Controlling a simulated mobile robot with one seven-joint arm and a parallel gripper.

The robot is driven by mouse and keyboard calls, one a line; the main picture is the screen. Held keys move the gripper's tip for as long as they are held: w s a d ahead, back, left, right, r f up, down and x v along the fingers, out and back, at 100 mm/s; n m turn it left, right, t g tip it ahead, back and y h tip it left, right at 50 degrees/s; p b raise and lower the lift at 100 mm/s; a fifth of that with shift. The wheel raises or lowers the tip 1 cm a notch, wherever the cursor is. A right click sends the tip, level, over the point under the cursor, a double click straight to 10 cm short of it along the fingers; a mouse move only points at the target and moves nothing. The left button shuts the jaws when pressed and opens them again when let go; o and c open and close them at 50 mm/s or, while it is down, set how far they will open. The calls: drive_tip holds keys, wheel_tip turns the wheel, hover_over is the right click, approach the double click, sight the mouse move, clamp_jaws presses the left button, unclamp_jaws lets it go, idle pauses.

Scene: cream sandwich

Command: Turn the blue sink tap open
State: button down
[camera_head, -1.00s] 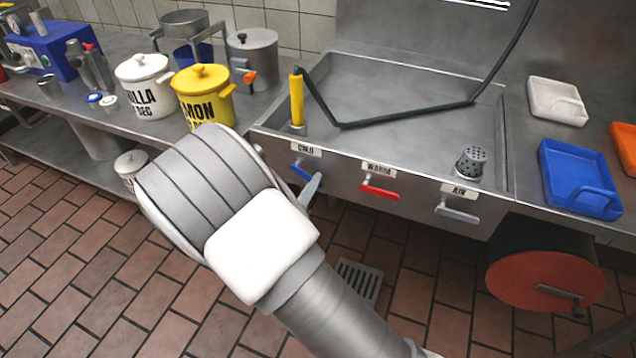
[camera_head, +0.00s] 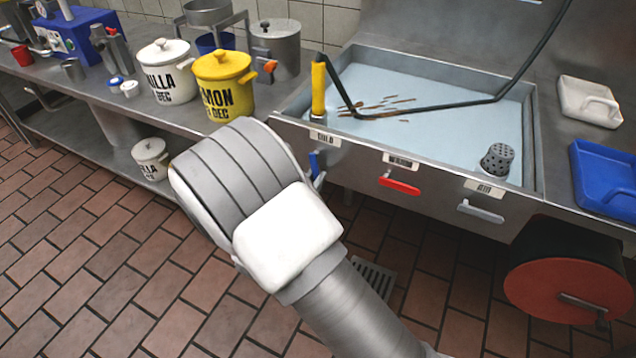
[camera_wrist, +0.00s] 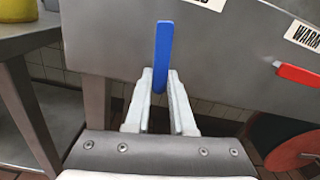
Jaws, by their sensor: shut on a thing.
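The blue sink tap (camera_wrist: 163,55) is a flat lever on the sink's front panel under the left label. It stands upright in the wrist view, and its lower end sits between the fingers of my gripper (camera_wrist: 160,90). The gripper is shut on it. In the head view a small part of the blue lever (camera_head: 314,165) shows beside my arm, which hides the fingers. The sink basin (camera_head: 440,90) holds light blue water with brown streaks near the yellow handle (camera_head: 318,90).
A red lever (camera_head: 400,185) and a grey lever (camera_head: 480,211) are to the right on the same panel. A yellow pot (camera_head: 223,85) and a white pot (camera_head: 168,75) stand on the left counter. A red drum (camera_head: 568,290) is under the sink's right side.

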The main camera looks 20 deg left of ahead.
drive_tip(key=shift+a+f+m+b, duration=0.1)
drive_tip(key=shift+a+m+b, duration=0.3)
drive_tip(key=shift+m, duration=0.6)
drive_tip(key=shift+a, duration=0.1)
drive_tip(key=c, duration=0.8)
unclamp_jaws()
drive_tip(key=shift+o, duration=0.2)
drive_tip(key=s+a+p, duration=0.1)
drive_tip(key=s+p, duration=0.2)
drive_tip(key=s, duration=1.4)
drive_tip(key=shift+s+a, duration=0.15)
drive_tip(key=shift+s, duration=0.05)
drive_tip(key=shift+w, duration=0.1)
